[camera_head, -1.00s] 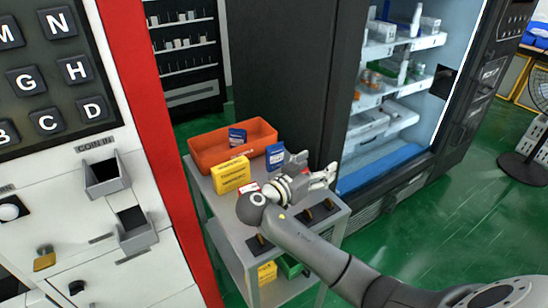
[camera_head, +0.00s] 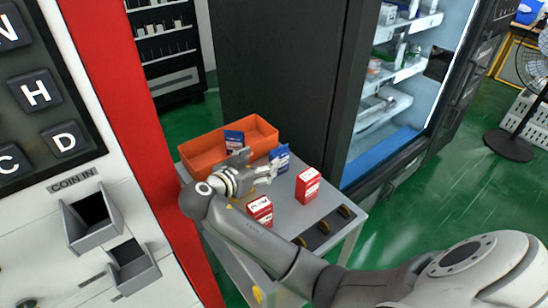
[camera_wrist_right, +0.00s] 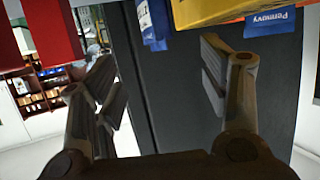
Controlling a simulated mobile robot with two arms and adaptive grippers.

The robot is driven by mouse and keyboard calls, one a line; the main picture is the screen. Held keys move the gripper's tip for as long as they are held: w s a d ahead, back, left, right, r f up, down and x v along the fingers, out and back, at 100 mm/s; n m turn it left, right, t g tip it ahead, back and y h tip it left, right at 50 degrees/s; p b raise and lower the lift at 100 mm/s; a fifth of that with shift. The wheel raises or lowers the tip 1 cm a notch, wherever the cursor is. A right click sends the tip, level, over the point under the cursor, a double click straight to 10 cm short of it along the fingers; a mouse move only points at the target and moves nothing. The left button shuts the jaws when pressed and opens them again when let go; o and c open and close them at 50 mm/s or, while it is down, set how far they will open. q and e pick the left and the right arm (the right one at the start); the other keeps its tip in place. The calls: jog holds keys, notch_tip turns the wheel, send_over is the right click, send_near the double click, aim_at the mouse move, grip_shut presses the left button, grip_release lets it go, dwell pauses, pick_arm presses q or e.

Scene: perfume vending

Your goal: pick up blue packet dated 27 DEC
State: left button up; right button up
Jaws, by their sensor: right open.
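In the head view one blue packet (camera_head: 281,158) stands on the grey cart, just beyond my right gripper (camera_head: 258,164). A second blue packet (camera_head: 234,140) stands in the orange bin. No date is legible on either. My right gripper is open, with nothing between its fingers, and partly covers the near blue packet. In the wrist view the open fingers (camera_wrist_right: 165,78) point toward a dark panel. Blue packets (camera_wrist_right: 154,22) and (camera_wrist_right: 272,28) show at the top edge beside a yellow box (camera_wrist_right: 220,10). My left gripper is not in view.
The orange bin (camera_head: 192,150) sits at the cart's back. Red boxes (camera_head: 308,185) and (camera_head: 260,210) stand on the grey cart top (camera_head: 285,212). A black cabinet (camera_head: 275,70) rises behind. A red-edged keypad machine (camera_head: 100,110) stands at left.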

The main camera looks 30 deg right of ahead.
aim_at(277, 153)
jog(key=p+x, duration=0.2)
jog(key=x, duration=0.6)
jog(key=shift+d, duration=0.35)
jog(key=shift+w+d+f, duration=0.2)
jog(key=shift+d+f, duration=0.05)
jog(key=shift+d, duration=0.05)
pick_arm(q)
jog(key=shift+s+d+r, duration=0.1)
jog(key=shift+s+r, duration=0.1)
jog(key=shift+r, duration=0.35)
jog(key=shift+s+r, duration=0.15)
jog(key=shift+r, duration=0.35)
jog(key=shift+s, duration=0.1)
pick_arm(e)
jog(key=shift+a, duration=0.1)
jog(key=shift+c, duration=0.2)
jog(key=shift+c, duration=1.2)
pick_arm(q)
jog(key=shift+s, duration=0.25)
pick_arm(e)
jog(key=c, duration=1.1)
jog(key=shift+r, duration=0.1)
